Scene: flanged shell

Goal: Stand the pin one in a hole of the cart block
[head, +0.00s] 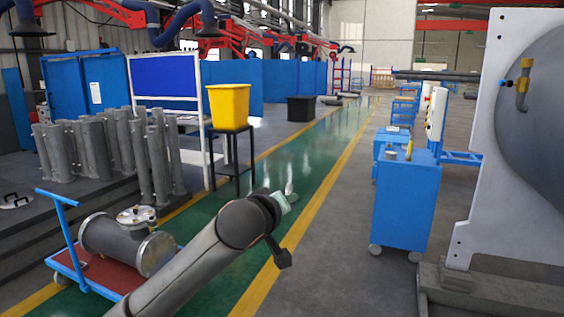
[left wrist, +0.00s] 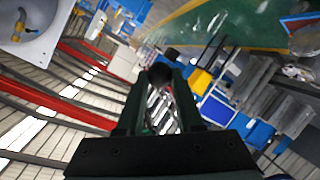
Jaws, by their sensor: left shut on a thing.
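My left gripper (head: 284,202) is at the end of the arm in the head view, raised over the green walkway. In the left wrist view its two fingers (left wrist: 160,95) are shut on a dark round-ended piece, seemingly the pin (left wrist: 160,73). In the head view the held piece is too small to make out clearly. A blue cart (head: 404,205) stands to the right of the gripper, well apart from it. On its top are small items, among them a pale block-like piece (head: 391,154), perhaps the cart block; its holes cannot be made out. My right gripper is not in view.
A large flanged shell (head: 535,110) stands at the far right. A red-decked trolley (head: 100,268) carries a grey pipe fitting (head: 127,240) at lower left. A yellow bin (head: 229,106) sits on a black stand behind. The grey floor (head: 335,250) before the blue cart is clear.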

